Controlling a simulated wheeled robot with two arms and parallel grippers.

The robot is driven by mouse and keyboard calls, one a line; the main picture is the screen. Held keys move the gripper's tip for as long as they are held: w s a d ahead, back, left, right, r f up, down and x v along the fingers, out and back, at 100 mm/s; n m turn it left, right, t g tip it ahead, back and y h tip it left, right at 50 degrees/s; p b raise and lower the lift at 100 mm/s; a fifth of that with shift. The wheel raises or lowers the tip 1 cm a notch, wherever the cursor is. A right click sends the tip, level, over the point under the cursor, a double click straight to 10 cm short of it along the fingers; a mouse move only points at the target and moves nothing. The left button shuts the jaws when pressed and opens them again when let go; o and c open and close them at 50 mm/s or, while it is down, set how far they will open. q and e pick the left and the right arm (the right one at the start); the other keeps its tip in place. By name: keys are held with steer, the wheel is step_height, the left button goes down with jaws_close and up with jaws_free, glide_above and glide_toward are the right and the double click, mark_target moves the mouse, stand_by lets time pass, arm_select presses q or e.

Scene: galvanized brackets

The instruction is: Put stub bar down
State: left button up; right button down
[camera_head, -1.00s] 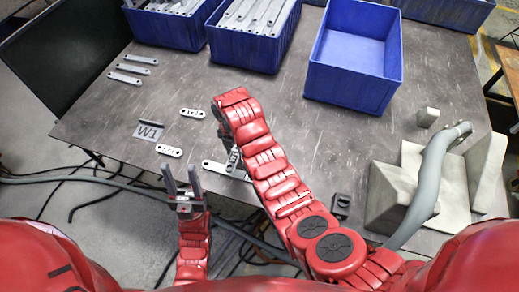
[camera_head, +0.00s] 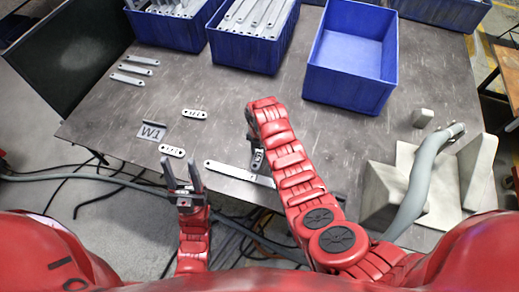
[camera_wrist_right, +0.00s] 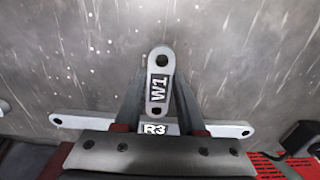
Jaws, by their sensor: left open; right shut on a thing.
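A short grey stub bar marked W1 (camera_wrist_right: 159,80) with a hole at each end is between the fingers of my right gripper (camera_wrist_right: 160,88), which is shut on it. In the head view my right gripper (camera_head: 257,148) is over the near part of the table, mostly hidden by its own arm. Whether the stub bar touches the table I cannot tell. My left gripper (camera_head: 182,174) is open and empty near the front edge.
Two short bars (camera_head: 194,114) (camera_head: 172,150) lie beside a W1 sign (camera_head: 151,131). Several bars (camera_head: 132,70) lie at the far left. Blue bins (camera_head: 350,82) line the back; one is empty. A grey fixture (camera_head: 425,185) stands at right. The table's middle is clear.

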steer(key=shift+f, duration=0.1)
steer(key=shift+f+b, duration=0.15)
steer(key=shift+b, duration=0.15)
steer(key=c, duration=0.5)
jaws_free()
